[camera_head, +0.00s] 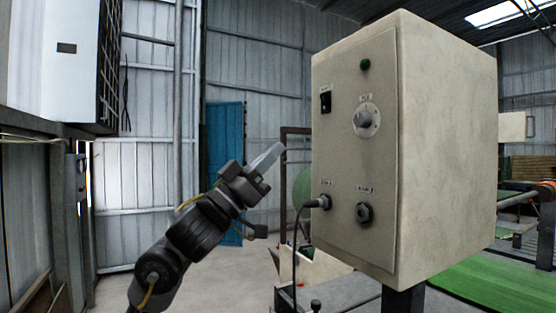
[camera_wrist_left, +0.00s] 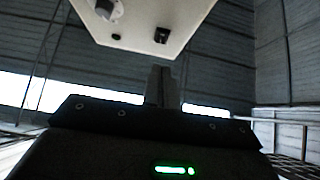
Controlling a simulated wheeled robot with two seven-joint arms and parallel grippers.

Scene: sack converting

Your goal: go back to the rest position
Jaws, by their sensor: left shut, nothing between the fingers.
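My left gripper (camera_head: 268,158) is raised in front of the control box, to the left of its front panel. Its fingers are together and empty, and a gap shows between them and the box. My right gripper is not in view.
The beige control box (camera_head: 450,150) stands on a dark post, with a knob (camera_head: 367,120), a rocker switch (camera_head: 326,102), a green lamp (camera_head: 365,64) and a plugged cable (camera_head: 318,203). A white cabinet (camera_head: 72,60) hangs at left. A blue door (camera_head: 224,150) is behind. Green belting (camera_head: 490,265) lies right.

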